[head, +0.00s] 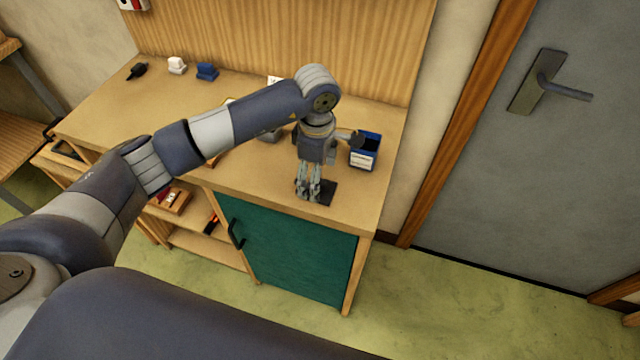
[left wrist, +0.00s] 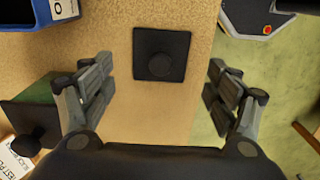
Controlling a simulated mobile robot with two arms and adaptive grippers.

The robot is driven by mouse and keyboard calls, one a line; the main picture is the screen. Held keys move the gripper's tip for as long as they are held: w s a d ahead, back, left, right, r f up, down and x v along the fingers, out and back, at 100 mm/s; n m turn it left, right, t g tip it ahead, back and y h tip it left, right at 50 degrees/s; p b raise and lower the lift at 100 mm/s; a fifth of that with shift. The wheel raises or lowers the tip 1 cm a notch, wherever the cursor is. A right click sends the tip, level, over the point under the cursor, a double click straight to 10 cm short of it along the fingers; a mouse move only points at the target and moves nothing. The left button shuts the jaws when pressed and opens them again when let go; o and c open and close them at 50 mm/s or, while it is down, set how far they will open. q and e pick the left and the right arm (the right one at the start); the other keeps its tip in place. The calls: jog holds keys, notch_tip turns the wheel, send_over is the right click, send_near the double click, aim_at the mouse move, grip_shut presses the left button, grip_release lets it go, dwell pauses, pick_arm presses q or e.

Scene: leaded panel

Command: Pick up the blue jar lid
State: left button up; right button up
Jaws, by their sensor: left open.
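A dark, nearly black square lid with a round knob (left wrist: 162,54) lies flat on the wooden worktop near its front edge. In the head view the lid (head: 328,192) shows partly behind my gripper. My left gripper (head: 308,193) points down over it; in the left wrist view the open, empty fingers (left wrist: 161,68) stand apart on either side of the lid. A blue jar with a white label (head: 364,150) stands behind the lid, its top apparently open and dark. Part of it (left wrist: 35,12) shows in the left wrist view. My right gripper is not in view.
A green jar with a black knobbed lid (left wrist: 38,116) stands left in the left wrist view. White (head: 176,64) and blue (head: 207,71) small objects sit at the back left of the worktop (head: 110,105). A teal cabinet door (head: 290,250) is below; a grey door (head: 530,160) stands right.

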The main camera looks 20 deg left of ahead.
aim_at(327, 188)
pick_arm(q)
jog(key=shift+f+p, duration=0.3)
jog(key=shift+f, duration=1.2)
jog(key=shift+c, duration=0.6)
jog(key=shift+s, duration=0.1)
jog(key=c, duration=1.7)
